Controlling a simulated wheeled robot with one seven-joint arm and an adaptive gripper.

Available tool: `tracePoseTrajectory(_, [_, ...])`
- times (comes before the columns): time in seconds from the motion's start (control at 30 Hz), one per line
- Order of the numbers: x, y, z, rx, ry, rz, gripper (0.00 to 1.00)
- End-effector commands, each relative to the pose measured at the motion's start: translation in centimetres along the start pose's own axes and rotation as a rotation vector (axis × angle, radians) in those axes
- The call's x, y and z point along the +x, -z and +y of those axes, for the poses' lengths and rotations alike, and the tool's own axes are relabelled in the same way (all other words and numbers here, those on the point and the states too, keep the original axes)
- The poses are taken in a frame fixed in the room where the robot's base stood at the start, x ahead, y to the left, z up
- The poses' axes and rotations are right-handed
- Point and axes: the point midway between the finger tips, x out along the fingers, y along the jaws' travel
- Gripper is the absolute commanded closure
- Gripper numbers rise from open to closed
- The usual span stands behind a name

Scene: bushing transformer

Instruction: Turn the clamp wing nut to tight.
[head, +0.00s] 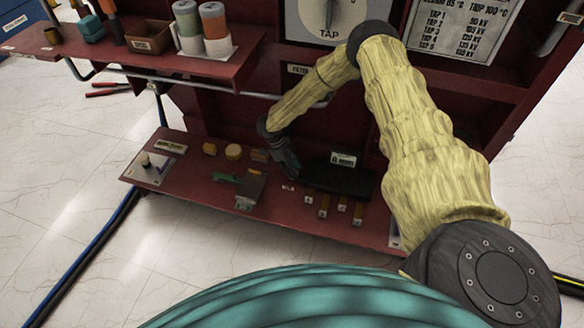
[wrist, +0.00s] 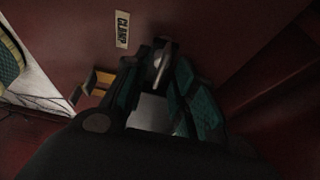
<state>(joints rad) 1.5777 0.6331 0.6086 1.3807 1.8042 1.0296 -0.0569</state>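My gripper (head: 286,160) reaches down to the lower red shelf, near its back, in the head view. In the dark wrist view its two green-padded fingers (wrist: 166,72) stand apart, with a narrow silvery metal piece (wrist: 162,62) between their tips. This piece may be the wing nut, but its shape is mostly hidden. I cannot tell whether the fingers press on it. A label reading CLAMP (wrist: 122,30) lies just beyond the fingers. In the head view the gripper covers the clamp spot, and a small white label (head: 288,187) shows just below.
A green-and-grey fixture (head: 246,187) and yellowish round pieces (head: 233,152) stand left of my gripper. A dark tray (head: 335,180) is close on its right, with several brass-coloured pieces (head: 325,206) in front. The upper shelf (head: 215,78) holds cups and a box.

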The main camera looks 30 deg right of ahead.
Motion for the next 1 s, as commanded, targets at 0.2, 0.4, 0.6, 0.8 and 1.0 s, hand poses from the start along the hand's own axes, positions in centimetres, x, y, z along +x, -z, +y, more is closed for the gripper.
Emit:
tracePoseTrajectory(0.2, [-0.6, 0.0, 0.0, 0.000, 0.000, 0.000, 0.73])
tracePoseTrajectory(0.4, [-3.4, -0.1, 0.0, -0.001, 0.001, -0.002, 0.73])
tracePoseTrajectory(0.6, [-7.1, -0.1, -0.1, -0.001, 0.001, -0.002, 0.73])
tracePoseTrajectory(0.8, [-10.1, -0.1, -0.1, 0.000, 0.000, -0.001, 0.73])
tracePoseTrajectory(1.0, [-11.7, -0.1, -0.1, -0.001, 0.000, -0.001, 0.73])
